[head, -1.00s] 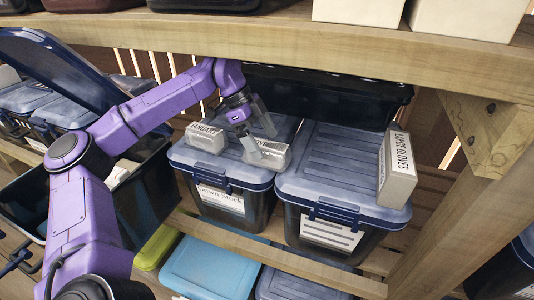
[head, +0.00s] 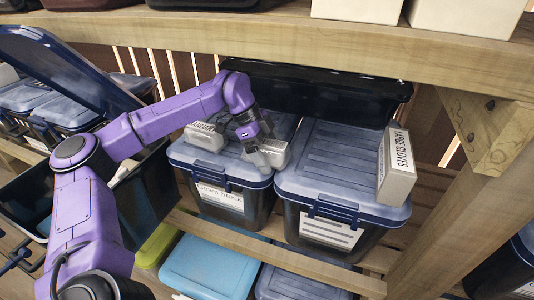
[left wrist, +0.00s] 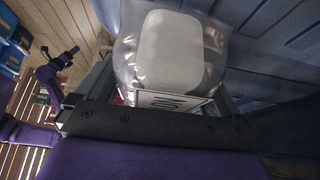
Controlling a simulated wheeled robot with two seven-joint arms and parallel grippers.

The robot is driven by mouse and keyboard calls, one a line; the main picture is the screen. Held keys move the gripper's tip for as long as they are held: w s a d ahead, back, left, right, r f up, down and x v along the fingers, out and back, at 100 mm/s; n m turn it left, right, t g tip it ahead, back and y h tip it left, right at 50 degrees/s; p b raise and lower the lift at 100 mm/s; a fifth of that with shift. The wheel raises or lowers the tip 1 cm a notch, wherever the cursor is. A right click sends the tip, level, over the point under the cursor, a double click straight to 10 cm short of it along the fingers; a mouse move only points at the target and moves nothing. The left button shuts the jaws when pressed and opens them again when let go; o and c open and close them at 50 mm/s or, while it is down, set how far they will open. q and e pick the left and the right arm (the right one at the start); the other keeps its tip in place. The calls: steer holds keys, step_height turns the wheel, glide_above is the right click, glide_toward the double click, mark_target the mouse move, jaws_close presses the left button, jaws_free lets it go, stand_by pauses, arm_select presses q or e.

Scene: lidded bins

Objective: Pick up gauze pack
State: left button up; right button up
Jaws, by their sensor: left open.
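Two small pale packs with printed labels lie on the lid of the Gown Stock bin: a left pack (head: 205,136) and a right pack (head: 275,151). I cannot read which is the gauze pack. My left gripper (head: 258,158) is down at the right pack and partly hides it. In the left wrist view a clear-wrapped pack (left wrist: 168,52) with a white pad and a partly hidden label lies between the open fingers of my left gripper (left wrist: 165,90). I cannot tell whether the fingers touch it.
The Gown Stock bin (head: 188,160) is closed. A closed bin (head: 335,165) beside it carries an upright Large Gloves box (head: 397,165). An open dark bin (head: 150,200) stands at left. A wooden shelf beam (head: 300,45) runs above, with a post at right.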

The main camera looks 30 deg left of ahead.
arm_select(q)
steer(key=c, duration=1.1)
